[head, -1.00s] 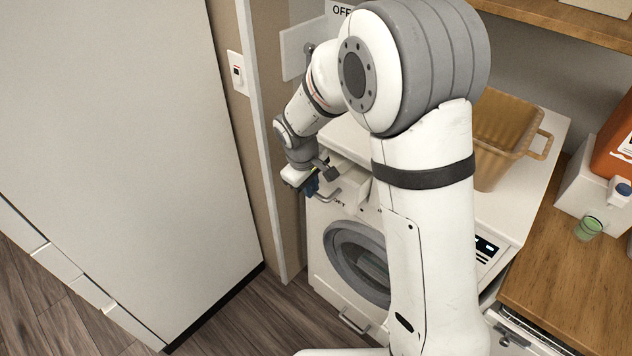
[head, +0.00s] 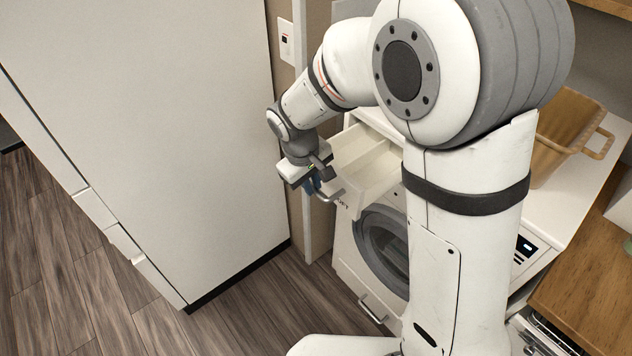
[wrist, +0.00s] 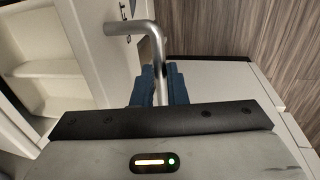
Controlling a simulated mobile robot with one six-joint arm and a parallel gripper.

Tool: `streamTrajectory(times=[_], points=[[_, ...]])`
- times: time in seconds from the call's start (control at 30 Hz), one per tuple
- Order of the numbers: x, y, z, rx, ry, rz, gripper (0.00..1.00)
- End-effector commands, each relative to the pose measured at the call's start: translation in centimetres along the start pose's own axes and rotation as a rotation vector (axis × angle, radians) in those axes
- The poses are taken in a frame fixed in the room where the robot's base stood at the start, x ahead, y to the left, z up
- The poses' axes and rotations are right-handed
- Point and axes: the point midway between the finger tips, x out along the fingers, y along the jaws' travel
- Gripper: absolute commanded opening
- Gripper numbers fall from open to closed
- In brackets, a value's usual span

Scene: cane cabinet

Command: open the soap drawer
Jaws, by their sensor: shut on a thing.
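The soap drawer (head: 362,167) stands pulled out from the upper left of the white washing machine (head: 346,250), and its open white inside shows. The drawer's inside also shows at the left of the wrist view (wrist: 50,82). Its grey bar handle (head: 330,193) sticks out from the drawer front. My gripper (head: 313,187) is shut on this handle. In the wrist view the blue fingertips (wrist: 160,84) lie on both sides of the bent metal handle (wrist: 148,42).
A tall white cabinet (head: 150,130) stands close to the left of my gripper. A tan bin (head: 562,130) stands on the washer top at the right. A wooden counter (head: 590,285) is at lower right. Wood floor (head: 85,265) lies clear at lower left.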

Motion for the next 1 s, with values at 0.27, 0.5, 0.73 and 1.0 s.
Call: streamTrajectory(times=[0.27,0.5,0.73,1.0], points=[[0.0,0.1,0.0,0.003,0.000,0.000,0.34],[-0.1,0.1,0.0,0.003,0.002,0.000,0.34],[-2.7,0.1,-0.1,0.004,0.007,0.000,0.34],[-6.8,0.1,-0.1,0.003,0.004,0.000,0.34]])
